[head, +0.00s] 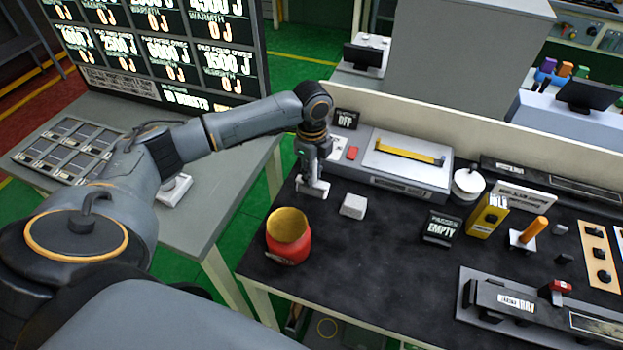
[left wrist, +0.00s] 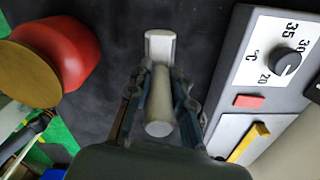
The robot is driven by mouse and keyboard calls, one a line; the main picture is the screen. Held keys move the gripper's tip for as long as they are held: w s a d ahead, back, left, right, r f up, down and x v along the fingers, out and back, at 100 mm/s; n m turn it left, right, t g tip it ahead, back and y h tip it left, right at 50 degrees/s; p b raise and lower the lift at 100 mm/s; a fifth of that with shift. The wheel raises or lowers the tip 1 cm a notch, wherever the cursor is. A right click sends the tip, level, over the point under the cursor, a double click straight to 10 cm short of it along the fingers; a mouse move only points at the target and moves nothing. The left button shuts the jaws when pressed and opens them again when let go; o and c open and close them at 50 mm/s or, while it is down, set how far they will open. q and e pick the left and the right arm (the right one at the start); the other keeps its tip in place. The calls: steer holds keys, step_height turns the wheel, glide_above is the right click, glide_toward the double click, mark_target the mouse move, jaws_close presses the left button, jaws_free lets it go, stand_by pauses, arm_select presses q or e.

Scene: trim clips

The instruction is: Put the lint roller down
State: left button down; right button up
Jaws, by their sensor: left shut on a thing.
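My left gripper (head: 312,180) is shut on the lint roller, over the left part of the black bench top. In the left wrist view the pale rounded handle of the lint roller (left wrist: 158,118) lies between the two dark fingers. A whitish part, seemingly its roll, shows past the fingertips. In the head view a pale bar at the fingertips seems to be the lint roller (head: 314,189). I cannot tell whether it touches the bench top. My right gripper is not in view.
A red can (head: 289,240) stands at the bench's front left edge. A pale grey block (head: 353,205) lies right of my gripper. The grey device with a yellow handle (head: 388,175) stands behind. Bare black top (head: 375,270) lies in front, left of the labelled holder (head: 540,312).

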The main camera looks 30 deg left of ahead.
arm_select(q)
step_height(320, 180, down, 3)
steer(key=shift+a+f+p, duration=0.1)
steer(key=shift+f+p, duration=0.05)
steer(key=shift+p, duration=0.15)
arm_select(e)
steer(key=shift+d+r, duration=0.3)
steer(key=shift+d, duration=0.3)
arm_select(q)
steer(key=shift+f, duration=0.15)
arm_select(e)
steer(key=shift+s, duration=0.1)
arm_select(q)
steer(key=c, duration=1.2)
jaws_free()
step_height(320, 180, up, 12)
steer(key=shift+r+b, duration=0.15)
steer(key=shift+b, duration=1.05)
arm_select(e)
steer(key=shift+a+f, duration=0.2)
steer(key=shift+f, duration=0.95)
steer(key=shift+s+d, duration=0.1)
